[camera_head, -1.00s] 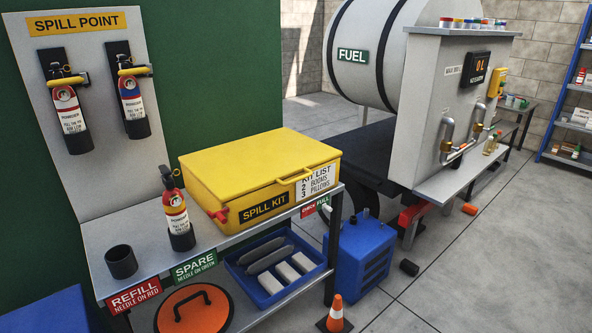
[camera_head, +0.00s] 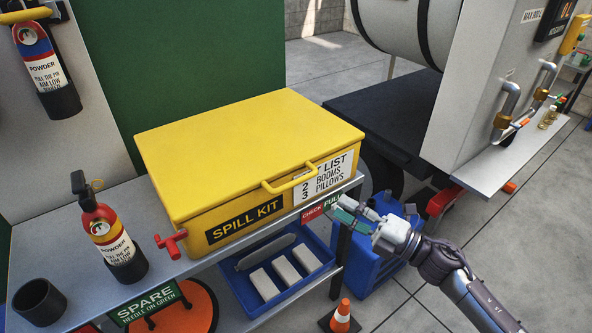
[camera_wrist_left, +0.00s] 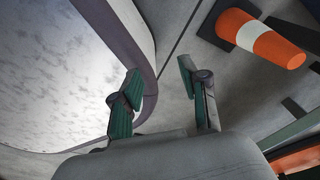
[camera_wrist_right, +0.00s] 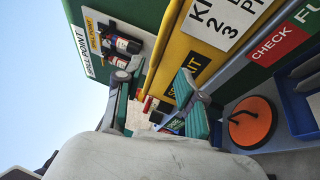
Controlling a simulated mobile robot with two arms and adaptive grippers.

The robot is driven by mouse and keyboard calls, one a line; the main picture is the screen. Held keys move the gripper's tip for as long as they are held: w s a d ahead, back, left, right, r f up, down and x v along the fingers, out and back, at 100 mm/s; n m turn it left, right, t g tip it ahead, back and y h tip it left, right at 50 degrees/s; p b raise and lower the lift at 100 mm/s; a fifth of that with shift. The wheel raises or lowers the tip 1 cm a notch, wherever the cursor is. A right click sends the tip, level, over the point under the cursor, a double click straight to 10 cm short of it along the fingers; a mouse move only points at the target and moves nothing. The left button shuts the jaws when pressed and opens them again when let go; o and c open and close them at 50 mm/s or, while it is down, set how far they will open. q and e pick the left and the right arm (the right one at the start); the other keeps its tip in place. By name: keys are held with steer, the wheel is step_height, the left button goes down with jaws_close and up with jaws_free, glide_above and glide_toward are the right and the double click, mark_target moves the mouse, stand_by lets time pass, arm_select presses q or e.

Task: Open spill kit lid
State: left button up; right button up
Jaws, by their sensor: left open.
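The yellow spill kit (camera_head: 240,165) stands on the grey bench, its lid down flat. A yellow bar handle (camera_head: 290,182) sits on the lid's front edge, right of the SPILL KIT label. A red T-shaped latch (camera_head: 171,243) sticks out at the box's lower left front. My right gripper (camera_head: 352,210) is in front of the kit's right end, apart from the handle. In the right wrist view its fingers (camera_wrist_right: 158,85) are spread and empty, with the kit's front beyond. My left gripper is outside the head view. In the left wrist view its fingers (camera_wrist_left: 162,90) are apart and empty.
A fire extinguisher (camera_head: 109,233) and black cup (camera_head: 40,303) stand on the bench left of the kit. A blue tray (camera_head: 232,284) is below. An orange cone (camera_head: 341,316) and blue container (camera_head: 372,258) stand on the floor. The fuel unit's shelf (camera_head: 500,160) is at right.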

glide_toward(294, 183)
steer(key=x, duration=0.5)
steer(key=shift+w+a+f+p, duration=0.15)
steer(key=shift+w+p, duration=0.2)
steer(key=x, duration=0.4)
steer(key=shift+w+a, duration=0.1)
steer(key=shift+w, duration=0.05)
steer(key=shift+a, duration=0.1)
arm_select(q)
steer(key=s, duration=0.2)
steer(key=shift+s+a+r, duration=0.1)
steer(key=shift+s+r, duration=0.15)
steer(key=shift+s, duration=0.1)
arm_select(e)
jaws_close()
